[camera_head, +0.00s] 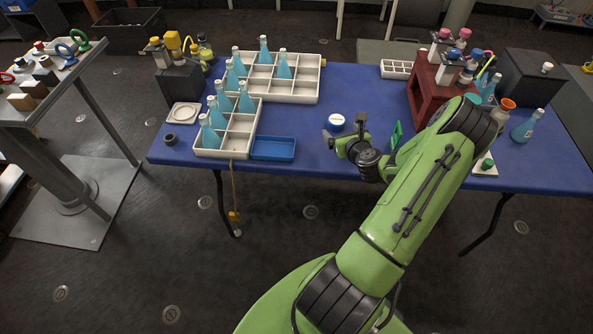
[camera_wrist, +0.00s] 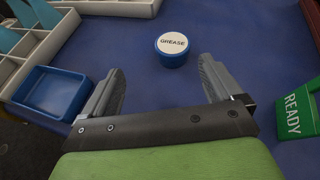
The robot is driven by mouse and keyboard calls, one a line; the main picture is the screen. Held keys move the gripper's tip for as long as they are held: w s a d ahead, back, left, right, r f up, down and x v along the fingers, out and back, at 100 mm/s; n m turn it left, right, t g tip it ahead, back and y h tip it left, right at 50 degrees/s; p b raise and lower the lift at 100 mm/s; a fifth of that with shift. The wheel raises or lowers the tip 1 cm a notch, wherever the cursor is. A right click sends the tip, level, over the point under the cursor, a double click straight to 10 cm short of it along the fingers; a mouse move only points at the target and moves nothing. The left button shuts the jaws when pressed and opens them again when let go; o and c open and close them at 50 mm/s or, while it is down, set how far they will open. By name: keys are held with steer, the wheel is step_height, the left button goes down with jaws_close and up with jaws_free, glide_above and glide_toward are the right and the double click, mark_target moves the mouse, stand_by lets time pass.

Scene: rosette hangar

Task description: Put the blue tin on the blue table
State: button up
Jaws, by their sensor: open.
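The blue tin (camera_head: 336,121) has a white lid and stands upright on the blue table (camera_head: 350,86). In the wrist view the tin (camera_wrist: 172,48) shows a lid reading GREASE, and it rests on the blue tabletop (camera_wrist: 225,30). My gripper (camera_head: 343,137) is over the table near the tin. In the wrist view my gripper (camera_wrist: 160,80) is open and empty, and the tin is beyond its fingertips, between their lines and apart from them.
A blue tray (camera_head: 273,148) and a white divided crate (camera_head: 240,135) with bottles lie left of my gripper. A green READY sign (camera_wrist: 301,108) stands close on the right. A dark red rack (camera_head: 428,92) stands farther right. Tabletop around the tin is clear.

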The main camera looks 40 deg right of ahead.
steer(key=w+a+r+n+y, duration=0.4)
steer(key=w+a+r+n, duration=0.2)
steer(key=a+n, duration=0.4)
steer(key=s+a+r+n+g+y, duration=0.1)
steer(key=a+r+n+g, duration=0.1)
steer(key=a+r+n, duration=0.4)
steer(key=s+a+r+n+g+y, duration=0.1)
steer(key=a+r+n+g+y, duration=0.1)
steer(key=a+n, duration=0.75)
steer(key=s+a+r+n, duration=0.3)
steer(key=s+a+n, duration=0.1)
steer(key=s, duration=0.3)
steer(key=s+a+r+n+g, duration=0.1)
steer(key=s+a+r+n, duration=0.2)
steer(key=s+n, duration=0.3)
steer(key=s+a+r+n+g, duration=0.1)
steer(key=s+a+r+n, duration=0.2)
steer(key=s+a+n, duration=0.2)
steer(key=s, duration=0.3)
steer(key=shift+h, duration=0.4)
